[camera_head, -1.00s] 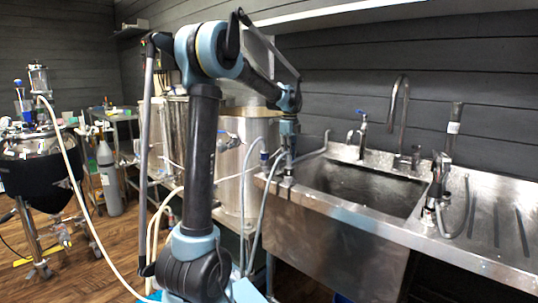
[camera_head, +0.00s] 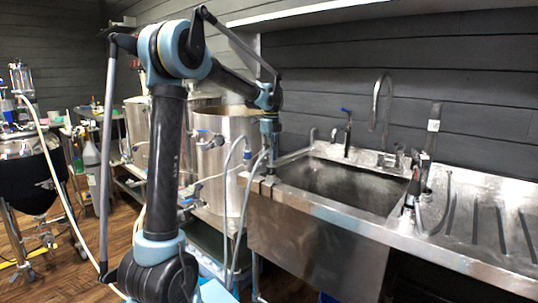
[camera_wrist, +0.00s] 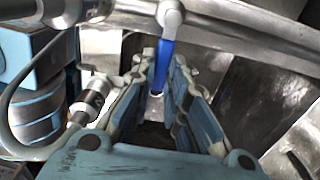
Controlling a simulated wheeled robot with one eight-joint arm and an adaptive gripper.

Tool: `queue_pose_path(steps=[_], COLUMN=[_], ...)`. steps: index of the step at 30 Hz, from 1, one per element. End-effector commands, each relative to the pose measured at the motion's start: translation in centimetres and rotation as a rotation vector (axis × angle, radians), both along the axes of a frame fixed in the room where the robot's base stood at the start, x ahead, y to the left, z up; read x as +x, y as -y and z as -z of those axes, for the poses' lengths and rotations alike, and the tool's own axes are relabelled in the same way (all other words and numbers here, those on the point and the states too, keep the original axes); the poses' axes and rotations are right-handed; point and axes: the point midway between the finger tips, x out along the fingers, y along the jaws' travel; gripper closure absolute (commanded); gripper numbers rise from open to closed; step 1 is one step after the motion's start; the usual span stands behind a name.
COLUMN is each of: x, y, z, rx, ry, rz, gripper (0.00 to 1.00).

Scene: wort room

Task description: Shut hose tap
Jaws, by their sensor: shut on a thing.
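In the wrist view a blue lever handle (camera_wrist: 161,72) runs down from a rounded metal joint (camera_wrist: 170,14) on a steel pipe. It appears to be the hose tap's handle. My gripper (camera_wrist: 163,60) has its two fingers on either side of this lever and is shut on it. In the head view my gripper (camera_head: 268,174) points down at the left front corner of the sink. The tap itself is hidden or too small to make out there. A pale hose (camera_head: 246,205) hangs beside my gripper.
The steel sink (camera_head: 310,235) and its basin lie right of my gripper. A blue-handled tap (camera_head: 347,128) and a curved faucet (camera_head: 383,100) stand at its back. A steel tank (camera_head: 222,165) stands close behind on the left. A black spray head (camera_head: 413,185) stands on the right.

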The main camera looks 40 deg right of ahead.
Motion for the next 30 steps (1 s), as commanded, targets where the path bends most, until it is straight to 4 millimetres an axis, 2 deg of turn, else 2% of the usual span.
queue_pose_path(steps=[1,3,13,17,20,30], x=[0.2,0.1,-0.1,-0.1,0.0,0.1], y=[-0.1,-0.1,0.0,-0.1,-0.1,-0.1], z=[0.1,0.1,0.0,-0.7,-2.0,-8.3], rx=[0.001,0.001,0.002,0.002,0.002,0.002], ry=[0.003,0.003,0.000,0.000,0.000,0.000], rz=[0.000,0.000,0.000,0.000,0.000,0.000], gripper=[0.81,0.66,0.66,0.66,0.66,0.66])
